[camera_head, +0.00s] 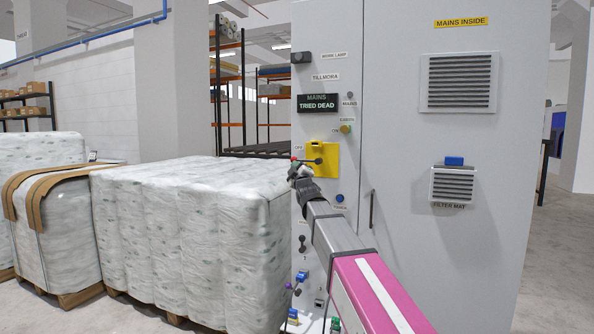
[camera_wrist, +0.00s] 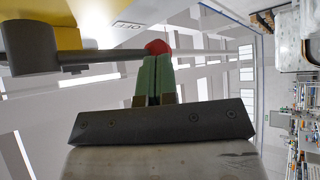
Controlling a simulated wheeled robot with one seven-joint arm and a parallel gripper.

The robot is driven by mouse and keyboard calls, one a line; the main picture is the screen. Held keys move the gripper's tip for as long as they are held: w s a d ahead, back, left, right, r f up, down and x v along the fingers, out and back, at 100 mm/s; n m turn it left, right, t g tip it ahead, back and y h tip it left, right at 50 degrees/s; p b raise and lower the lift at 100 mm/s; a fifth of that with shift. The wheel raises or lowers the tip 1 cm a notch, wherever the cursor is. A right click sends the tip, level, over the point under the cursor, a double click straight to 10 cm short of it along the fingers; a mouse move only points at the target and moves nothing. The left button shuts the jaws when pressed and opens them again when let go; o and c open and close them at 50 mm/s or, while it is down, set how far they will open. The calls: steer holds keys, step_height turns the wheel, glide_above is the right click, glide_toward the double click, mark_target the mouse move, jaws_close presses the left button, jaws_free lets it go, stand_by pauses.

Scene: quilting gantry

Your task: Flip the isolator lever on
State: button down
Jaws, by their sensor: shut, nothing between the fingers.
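The isolator lever (camera_head: 307,160) is a dark rod on a yellow plate (camera_head: 325,152) on the grey cabinet. It points left from its hub, close to a small label that seems to read OFF. In the wrist view the grey lever (camera_wrist: 100,56) runs right from its round hub to a red knob (camera_wrist: 157,46). My gripper (camera_head: 296,168) is just below the lever's left end. In the wrist view my gripper's green fingers (camera_wrist: 155,64) are shut together, with their tips at the red knob; whether they touch it is unclear. Nothing is between them.
The cabinet door (camera_head: 400,150) with vents is to the right. A sign reading MAINS TRIED DEAD (camera_head: 318,103) is above the lever. Several small knobs and levers line the panel below. Wrapped white bales (camera_head: 190,230) stand close on the left.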

steer(key=shift+a+r+m+t+h, duration=0.1)
steer(key=shift+r+m+t+h, duration=0.25)
steer(key=shift+m, duration=0.35)
steer(key=d+r+m+g+h, duration=0.1)
steer(key=r+m+h, duration=0.2)
steer(key=m+h, duration=0.5)
steer(key=s+d+r+m+g+h, duration=0.1)
steer(key=r+m+g+h, duration=0.1)
steer(key=m+h, duration=0.6)
steer(key=d+r+m+g+h, duration=0.1)
steer(key=d+r+m+h, duration=0.1)
steer(key=m+h, duration=0.6)
steer(key=shift+s+r+m+h, duration=0.1)
steer(key=shift+r+m, duration=0.2)
steer(key=shift+m, duration=0.7)
steer(key=shift+r+m+h, duration=0.1)
steer(key=shift+r+m, duration=0.15)
steer(key=shift+m, duration=0.75)
steer(key=shift+s+r+m+h, duration=0.1)
steer(key=shift+r+m, duration=0.2)
steer(key=shift+m, duration=0.7)
